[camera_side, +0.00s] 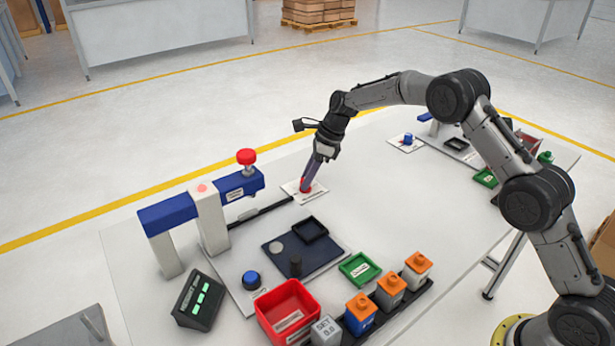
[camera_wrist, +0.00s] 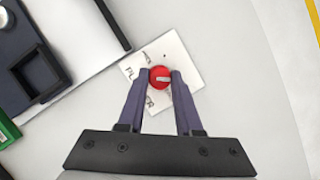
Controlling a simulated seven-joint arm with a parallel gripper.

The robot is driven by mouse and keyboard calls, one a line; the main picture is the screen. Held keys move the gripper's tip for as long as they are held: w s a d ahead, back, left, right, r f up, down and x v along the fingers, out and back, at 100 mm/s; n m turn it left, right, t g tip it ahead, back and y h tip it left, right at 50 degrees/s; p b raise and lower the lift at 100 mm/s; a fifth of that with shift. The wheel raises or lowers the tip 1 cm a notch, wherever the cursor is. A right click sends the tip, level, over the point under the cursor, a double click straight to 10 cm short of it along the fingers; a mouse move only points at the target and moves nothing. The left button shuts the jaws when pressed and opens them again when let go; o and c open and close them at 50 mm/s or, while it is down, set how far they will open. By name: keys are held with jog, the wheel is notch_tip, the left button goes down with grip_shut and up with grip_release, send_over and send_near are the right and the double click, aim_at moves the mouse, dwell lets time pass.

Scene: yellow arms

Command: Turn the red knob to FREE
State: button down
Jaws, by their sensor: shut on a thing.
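The red knob (camera_wrist: 159,76) sits on a white label plate (camera_wrist: 185,62) and has a pale pointer mark across its top. Printed words surround it on the plate; they are too small and partly covered to read with certainty. My gripper (camera_wrist: 160,80) is shut on the knob, one finger on each side of it. In the side view my gripper (camera_side: 306,188) points down at the plate (camera_side: 293,187), and its fingers hide most of the knob.
Left of the plate stands a blue-and-white bridge fixture (camera_side: 165,213) with a red-topped post (camera_side: 247,158). In front are a dark tray board (camera_side: 290,258), a red bin (camera_side: 290,300), a green tray (camera_side: 357,268) and several orange-topped blocks (camera_side: 361,308).

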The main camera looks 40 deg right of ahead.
jog(key=n+g, duration=0.1)
jog(key=n, duration=0.1)
jog(key=n+g, duration=0.1)
jog(key=n, duration=0.2)
jog(key=shift+w+n+y, duration=0.15)
jog(key=shift+n+y, duration=0.15)
jog(key=shift+y, duration=0.1)
jog(key=shift+w+d+n+g, duration=0.1)
jog(key=shift+n+g, duration=0.8)
jog(key=shift+n, duration=1.3)
jog(key=c, duration=0.6)
grip_release()
jog(key=shift+r, duration=0.1)
